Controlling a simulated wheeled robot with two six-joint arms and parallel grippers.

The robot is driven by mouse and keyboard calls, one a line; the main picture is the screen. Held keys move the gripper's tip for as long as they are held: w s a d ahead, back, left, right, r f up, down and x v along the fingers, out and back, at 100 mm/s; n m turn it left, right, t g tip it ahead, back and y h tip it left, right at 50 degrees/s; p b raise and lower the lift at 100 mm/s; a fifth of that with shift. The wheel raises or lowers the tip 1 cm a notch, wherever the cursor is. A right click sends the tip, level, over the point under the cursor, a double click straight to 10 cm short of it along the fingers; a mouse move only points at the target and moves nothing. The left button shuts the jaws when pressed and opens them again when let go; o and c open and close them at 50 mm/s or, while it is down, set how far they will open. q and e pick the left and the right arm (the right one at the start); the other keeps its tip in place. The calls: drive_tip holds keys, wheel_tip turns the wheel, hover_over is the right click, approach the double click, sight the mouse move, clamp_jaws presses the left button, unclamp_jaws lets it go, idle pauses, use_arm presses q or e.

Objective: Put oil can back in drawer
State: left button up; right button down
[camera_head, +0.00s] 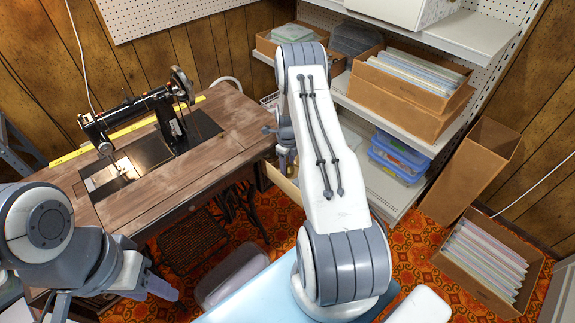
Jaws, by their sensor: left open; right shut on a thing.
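My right gripper (287,165) is at the right end of the sewing table, above a pale wooden drawer (283,185) that shows beside the table edge. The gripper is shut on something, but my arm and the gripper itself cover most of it. I cannot make out the oil can clearly in this view. My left gripper (108,297) is open at the lower left, in front of the table, with nothing visible between its fingers.
A black sewing machine (137,108) stands on the wooden table (228,118). Shelves with cardboard boxes (412,90) and a blue plastic bin (398,156) stand to the right. A box of files (487,262) sits on the patterned floor.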

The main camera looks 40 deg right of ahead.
drive_tip(key=shift+f, duration=0.2)
drive_tip(key=shift+c, duration=1.3)
unclamp_jaws()
